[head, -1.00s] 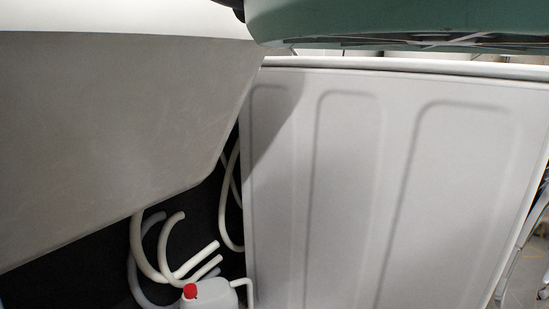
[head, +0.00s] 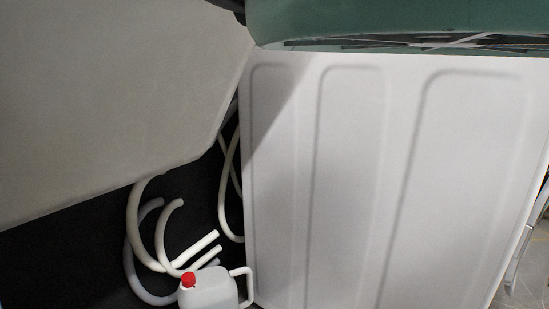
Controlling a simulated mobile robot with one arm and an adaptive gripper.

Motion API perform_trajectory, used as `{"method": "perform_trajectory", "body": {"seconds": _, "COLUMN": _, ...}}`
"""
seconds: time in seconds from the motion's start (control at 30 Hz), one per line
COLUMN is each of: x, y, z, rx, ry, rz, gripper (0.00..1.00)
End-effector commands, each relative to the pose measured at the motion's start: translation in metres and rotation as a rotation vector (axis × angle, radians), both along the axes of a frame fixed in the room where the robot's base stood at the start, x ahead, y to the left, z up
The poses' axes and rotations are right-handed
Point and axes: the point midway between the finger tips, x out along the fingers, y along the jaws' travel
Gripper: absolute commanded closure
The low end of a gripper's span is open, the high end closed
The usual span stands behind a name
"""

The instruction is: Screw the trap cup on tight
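I cannot make out a trap cup or a trap in the head view. My gripper is not in view.
A white ribbed panel (head: 345,180) fills the middle and right. A grey slab-like surface (head: 110,100) covers the upper left. In the dark gap between them lie pale hoses (head: 165,235) and a white jug (head: 210,290) with a red cap (head: 188,280). A green body (head: 400,22) crosses the top right.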

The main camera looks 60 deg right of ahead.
Motion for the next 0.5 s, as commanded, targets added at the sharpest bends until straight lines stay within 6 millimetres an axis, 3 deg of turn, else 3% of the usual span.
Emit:
{"method": "perform_trajectory", "body": {"seconds": 0.03, "x": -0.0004, "y": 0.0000, "z": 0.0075, "rx": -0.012, "ry": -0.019, "rz": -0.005, "gripper": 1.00}}
{"method": "perform_trajectory", "body": {"seconds": 0.07, "x": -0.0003, "y": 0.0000, "z": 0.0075, "rx": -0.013, "ry": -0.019, "rz": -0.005, "gripper": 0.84}}
{"method": "perform_trajectory", "body": {"seconds": 0.33, "x": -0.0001, "y": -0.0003, "z": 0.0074, "rx": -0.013, "ry": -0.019, "rz": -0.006, "gripper": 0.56}}
{"method": "perform_trajectory", "body": {"seconds": 0.5, "x": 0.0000, "y": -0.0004, "z": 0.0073, "rx": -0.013, "ry": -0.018, "rz": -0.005, "gripper": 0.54}}
